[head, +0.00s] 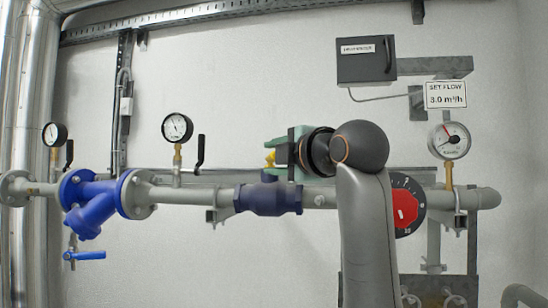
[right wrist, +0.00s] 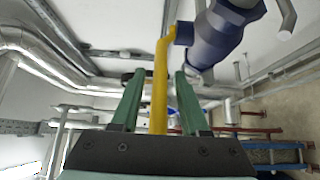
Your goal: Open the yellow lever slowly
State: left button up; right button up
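The yellow lever (right wrist: 160,85) runs lengthwise between the two green fingers of my right gripper (right wrist: 160,88) in the right wrist view. A gap shows on each side of it, so the fingers are around the lever but look apart from it. The lever joins the dark blue valve body (right wrist: 212,38) at its top. In the head view only a small yellow piece of the lever (head: 270,158) shows left of my right gripper (head: 284,152), above the dark blue valve (head: 268,198). The gripper and arm hide the rest. My left gripper is not in view.
A sign (head: 445,94) reads SET FLOW 3.0 m³/h above a round gauge (head: 449,141). A red and black dial (head: 405,206) is partly behind my right arm. A grey box (head: 366,60) is above. The blue strainer (head: 97,207) and smaller gauges are on the left.

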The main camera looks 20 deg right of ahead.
grip_shut()
dwell(1.2)
